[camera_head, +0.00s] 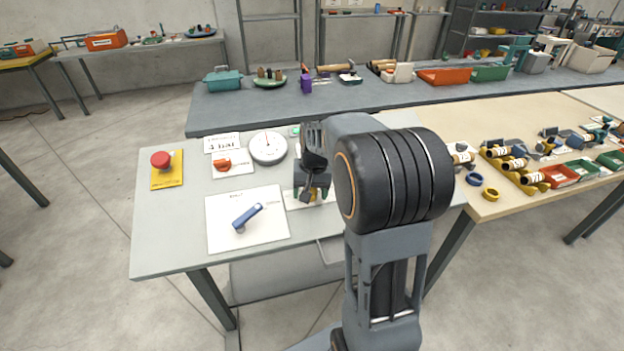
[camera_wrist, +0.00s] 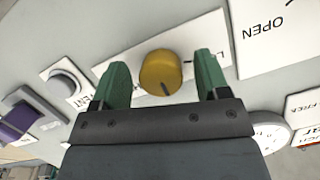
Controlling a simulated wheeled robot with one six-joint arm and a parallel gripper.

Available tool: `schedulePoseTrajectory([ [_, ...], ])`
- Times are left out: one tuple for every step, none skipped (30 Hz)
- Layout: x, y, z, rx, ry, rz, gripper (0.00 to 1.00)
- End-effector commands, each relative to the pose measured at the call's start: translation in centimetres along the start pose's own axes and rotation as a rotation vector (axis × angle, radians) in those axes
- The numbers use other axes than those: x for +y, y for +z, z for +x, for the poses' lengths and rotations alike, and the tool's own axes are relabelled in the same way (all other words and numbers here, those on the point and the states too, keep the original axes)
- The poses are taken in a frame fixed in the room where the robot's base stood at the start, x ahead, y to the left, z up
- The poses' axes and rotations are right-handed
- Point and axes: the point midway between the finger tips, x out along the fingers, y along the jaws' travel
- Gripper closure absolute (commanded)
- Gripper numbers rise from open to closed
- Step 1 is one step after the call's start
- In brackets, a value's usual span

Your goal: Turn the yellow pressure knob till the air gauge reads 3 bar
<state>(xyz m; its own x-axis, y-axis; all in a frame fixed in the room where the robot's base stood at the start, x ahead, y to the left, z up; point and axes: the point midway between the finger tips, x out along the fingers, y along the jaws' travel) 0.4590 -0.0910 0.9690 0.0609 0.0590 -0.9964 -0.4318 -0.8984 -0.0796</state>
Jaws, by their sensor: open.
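The yellow pressure knob (camera_wrist: 161,72) shows in the wrist view, round with a dark pointer line, on a white label plate. My gripper (camera_wrist: 160,82) has its two green fingers apart, one on each side of the knob; I cannot tell whether they touch it. In the head view my gripper (camera_head: 312,190) is over the panel, and the knob is mostly hidden behind it. The round white air gauge (camera_head: 268,147) stands left of my gripper with a thin needle pointing roughly up; its numbers are too small to read. Its edge also shows in the wrist view (camera_wrist: 272,131).
On the same grey panel (camera_head: 165,230) are a red mushroom button (camera_head: 161,159) on yellow, a small orange-red handle (camera_head: 222,163), a "4 bar" card (camera_head: 222,143) and a blue lever (camera_head: 247,216) on a white plate. A grey bench with tools stands behind.

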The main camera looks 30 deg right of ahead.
Motion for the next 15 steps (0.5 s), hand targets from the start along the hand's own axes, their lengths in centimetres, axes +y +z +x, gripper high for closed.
schedulePoseTrajectory([
  [0.0,-0.1,-0.6,0.004,-0.001,0.000,0.31],
  [0.0,-0.1,-1.0,0.006,-0.001,0.000,0.31],
  [0.0,-0.1,-1.6,0.005,-0.001,0.000,0.31],
  [0.0,-0.1,-2.1,0.006,-0.001,0.000,0.31],
  [0.0,-0.1,-2.7,0.006,-0.001,0.001,0.31],
  [0.0,-0.1,-3.6,0.007,-0.001,0.001,0.31],
  [0.0,-0.1,-4.2,0.007,-0.001,0.000,0.31],
  [0.0,-0.1,-4.9,0.007,-0.001,0.001,0.31],
  [0.0,-0.1,-5.7,0.007,-0.001,0.001,0.31],
  [0.0,-0.1,-6.3,0.006,-0.001,0.001,0.31],
  [0.0,-0.1,-7.0,0.008,-0.001,0.000,0.31],
  [0.0,-0.1,-7.7,0.006,-0.001,0.001,0.31],
  [0.0,0.0,-8.3,0.006,-0.001,0.001,0.31],
  [0.0,-0.1,-8.9,0.006,-0.001,0.001,0.31],
  [0.0,-0.1,-9.6,0.005,-0.001,0.001,0.31],
])
